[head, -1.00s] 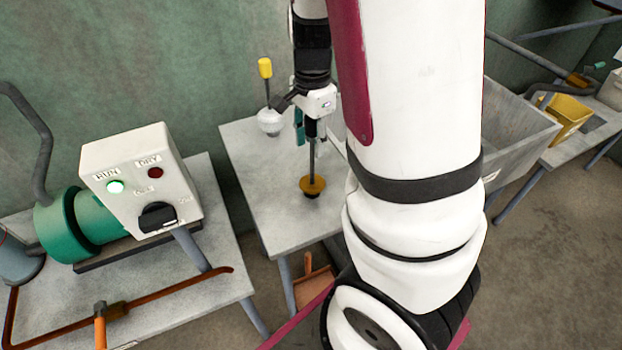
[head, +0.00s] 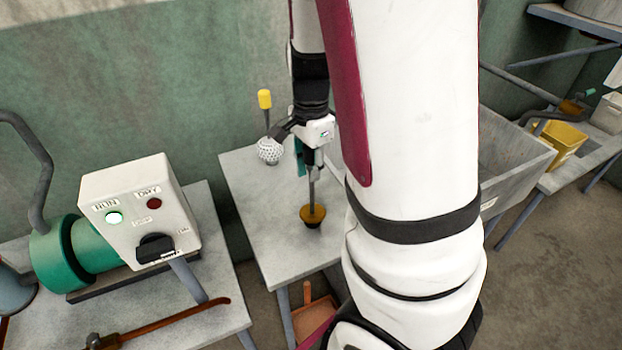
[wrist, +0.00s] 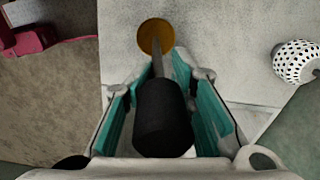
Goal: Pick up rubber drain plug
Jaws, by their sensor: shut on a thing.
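The rubber drain plug (head: 313,215) has an orange-yellow disc with a dark underside at the foot of a thin grey rod. It is upright at the worktable, right of its middle; I cannot tell whether its underside touches the top. In the wrist view the orange disc (wrist: 156,36) is at the top centre, and the rod runs back to a thick black handle (wrist: 163,118). My gripper (head: 309,158) is above the disc. Its teal-padded fingers (wrist: 162,85) are on both sides of the black handle, shut on it. My arm hides part of the table's right side.
A white perforated ball on a yellow-handled rod (head: 269,150) stands at the back of the same table (head: 262,215). A white control box (head: 140,212) with a green machine is on the left table. A grey basin (head: 512,160) and yellow bin (head: 562,138) are right.

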